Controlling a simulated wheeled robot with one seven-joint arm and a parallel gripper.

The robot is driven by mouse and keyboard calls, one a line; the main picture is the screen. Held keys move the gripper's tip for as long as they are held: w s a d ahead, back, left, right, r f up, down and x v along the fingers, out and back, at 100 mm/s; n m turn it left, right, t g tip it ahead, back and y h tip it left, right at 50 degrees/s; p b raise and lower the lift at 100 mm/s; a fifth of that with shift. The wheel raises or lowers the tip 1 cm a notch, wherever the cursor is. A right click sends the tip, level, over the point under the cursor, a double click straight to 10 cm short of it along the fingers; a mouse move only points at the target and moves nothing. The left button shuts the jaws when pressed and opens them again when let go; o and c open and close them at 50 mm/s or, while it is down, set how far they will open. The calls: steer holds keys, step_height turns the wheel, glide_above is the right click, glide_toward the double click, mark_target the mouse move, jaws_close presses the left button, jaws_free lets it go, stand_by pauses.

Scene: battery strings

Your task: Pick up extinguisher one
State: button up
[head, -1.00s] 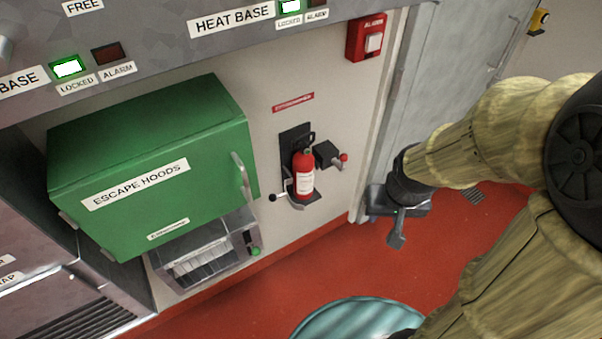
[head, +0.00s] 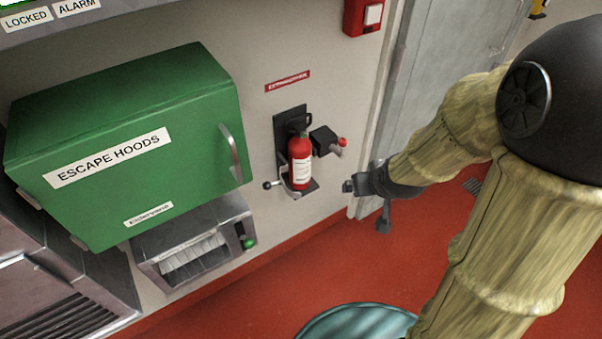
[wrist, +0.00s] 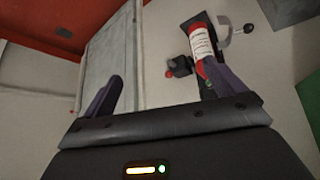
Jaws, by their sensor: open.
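The red extinguisher (head: 300,163) with a white label stands upright in a dark wall bracket (head: 283,128) under a small red sign. Nothing is between the fingers.
A green escape hoods box (head: 130,145) juts from the wall at left, above a grey metal dispenser (head: 195,245). A red alarm box (head: 363,15) is above. A grey door (head: 425,75) is behind my arm. A teal round object (head: 355,322) is at the bottom. Red floor is open.

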steer(key=w+a+f+n+t+y+b, duration=0.1)
steer(key=w+a+f+t+y+b, duration=0.2)
steer(key=f+b, duration=0.4)
steer(key=w+a+f+n+t+y+b, duration=0.2)
steer(key=w+a+f+t+y+b, duration=0.2)
steer(key=b, duration=0.9)
steer(key=w+a+f+t, duration=0.2)
steer(key=w+a+f, duration=0.1)
steer(key=w, duration=0.1)
steer(key=shift+a+f, duration=0.35)
steer(key=shift+f, duration=0.05)
